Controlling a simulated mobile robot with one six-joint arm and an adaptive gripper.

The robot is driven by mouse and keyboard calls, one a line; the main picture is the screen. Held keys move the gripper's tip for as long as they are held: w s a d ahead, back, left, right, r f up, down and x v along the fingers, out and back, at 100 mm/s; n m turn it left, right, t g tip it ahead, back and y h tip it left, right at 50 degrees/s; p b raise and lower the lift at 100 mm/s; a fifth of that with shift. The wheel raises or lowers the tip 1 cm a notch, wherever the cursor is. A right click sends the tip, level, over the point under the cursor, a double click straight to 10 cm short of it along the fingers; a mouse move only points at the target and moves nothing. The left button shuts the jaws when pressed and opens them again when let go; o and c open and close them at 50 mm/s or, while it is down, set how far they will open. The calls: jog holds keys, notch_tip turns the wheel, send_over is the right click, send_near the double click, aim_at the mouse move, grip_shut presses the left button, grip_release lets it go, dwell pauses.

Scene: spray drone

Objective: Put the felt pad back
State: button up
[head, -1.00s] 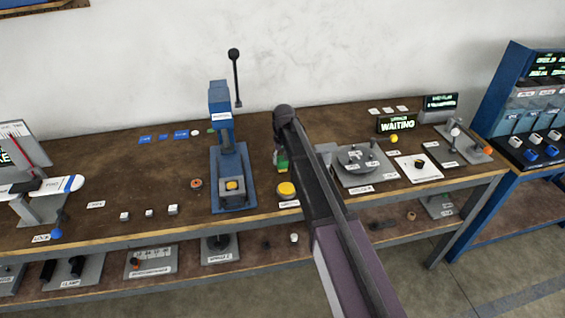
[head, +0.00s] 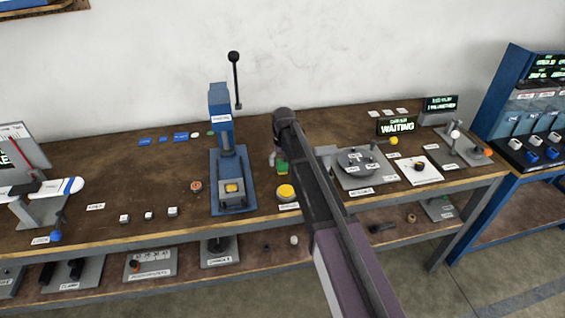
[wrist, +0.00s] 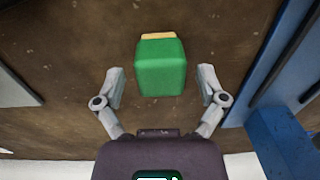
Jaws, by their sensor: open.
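A green block with a tan strip along its far edge (wrist: 160,68) stands on the brown bench. It is probably the felt pad, but I cannot tell for certain. My gripper (wrist: 161,86) is open, with one finger on each side of the block. Gaps show between both fingers and the block, so it is not held. In the head view my arm hides most of the gripper.
A blue press (head: 229,180) stands close to the left of the gripper in the head view; its blue frame also shows at right in the wrist view (wrist: 283,140). A yellow round button (head: 286,191) is in front. A grey turntable fixture (head: 357,166) stands to the right.

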jog(key=shift+r, duration=0.25)
notch_tip(320, 180, up, 12)
jog(key=p, duration=1.2)
jog(key=shift+d, duration=0.15)
